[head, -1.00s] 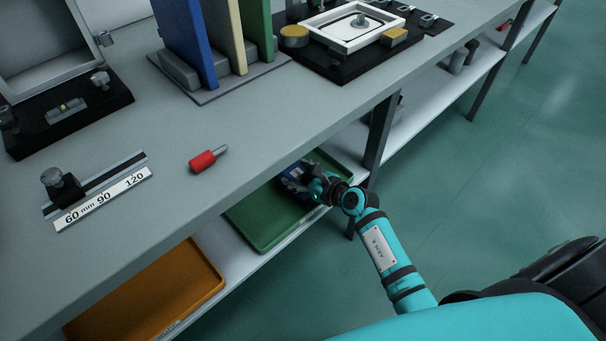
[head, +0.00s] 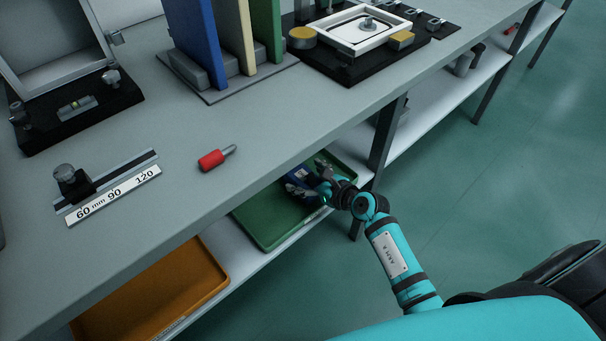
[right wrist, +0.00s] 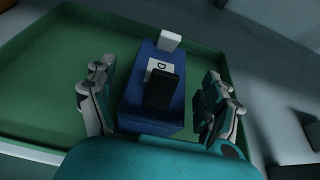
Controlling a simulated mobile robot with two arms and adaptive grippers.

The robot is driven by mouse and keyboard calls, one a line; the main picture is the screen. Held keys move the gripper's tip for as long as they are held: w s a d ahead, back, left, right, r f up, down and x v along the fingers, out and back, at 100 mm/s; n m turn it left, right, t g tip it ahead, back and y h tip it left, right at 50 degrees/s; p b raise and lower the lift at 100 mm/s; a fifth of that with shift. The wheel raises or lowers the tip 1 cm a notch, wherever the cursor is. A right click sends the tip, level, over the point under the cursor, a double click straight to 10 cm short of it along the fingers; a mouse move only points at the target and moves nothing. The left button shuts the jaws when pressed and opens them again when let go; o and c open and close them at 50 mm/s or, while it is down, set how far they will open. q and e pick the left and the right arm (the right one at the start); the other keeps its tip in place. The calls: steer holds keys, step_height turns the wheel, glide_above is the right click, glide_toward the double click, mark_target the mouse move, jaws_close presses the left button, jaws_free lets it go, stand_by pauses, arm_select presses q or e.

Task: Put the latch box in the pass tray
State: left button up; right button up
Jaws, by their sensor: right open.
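The latch box (right wrist: 141,101) is blue, with a white latch piece, a label and a dark block on top. It sits inside the green tray (right wrist: 45,75), near the tray's right side in the right wrist view, and appears to rest on its floor. In the head view the blue box (head: 298,178) shows partly behind my right gripper (head: 310,179), in the green tray (head: 262,222) on the lower shelf. In the right wrist view my right gripper (right wrist: 157,98) is open, one finger on each side of the box, with gaps visible. My left gripper is out of view.
An orange tray (head: 165,290) lies on the same lower shelf to the left. The worktop (head: 260,120) overhangs the shelf, and a dark table leg (head: 383,140) stands close to my right gripper. A red-handled tool (head: 212,160) lies on the worktop.

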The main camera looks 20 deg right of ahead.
mark_target(313, 180)
steer(key=p+v, duration=0.1)
steer(key=v, duration=0.3)
steer(key=shift+s+r, duration=0.1)
steer(key=shift+r, duration=0.1)
steer(key=s+d+r+m+t+h+p, duration=0.1)
steer(key=s+d+r+m+t, duration=0.15)
steer(key=r+m, duration=0.35)
steer(key=s+d+r+m+t+h, duration=0.1)
steer(key=s+r+m+t+h, duration=0.15)
steer(key=r+m, duration=0.3)
steer(key=s+d+f+m+g+h, duration=0.25)
steer(key=d+m+h, duration=0.4)
steer(key=m, duration=0.85)
steer(key=s+a+f+m+g+y, duration=0.1)
steer(key=s+a+f+m+g, duration=0.3)
steer(key=s+f+m+g, duration=0.45)
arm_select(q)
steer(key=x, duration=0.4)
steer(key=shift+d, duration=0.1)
arm_select(e)
steer(key=s+a+f+m+g+y, duration=0.3)
steer(key=s+a+f+y, duration=0.1)
steer(key=s+a, duration=0.5)
steer(key=shift+f, duration=0.55)
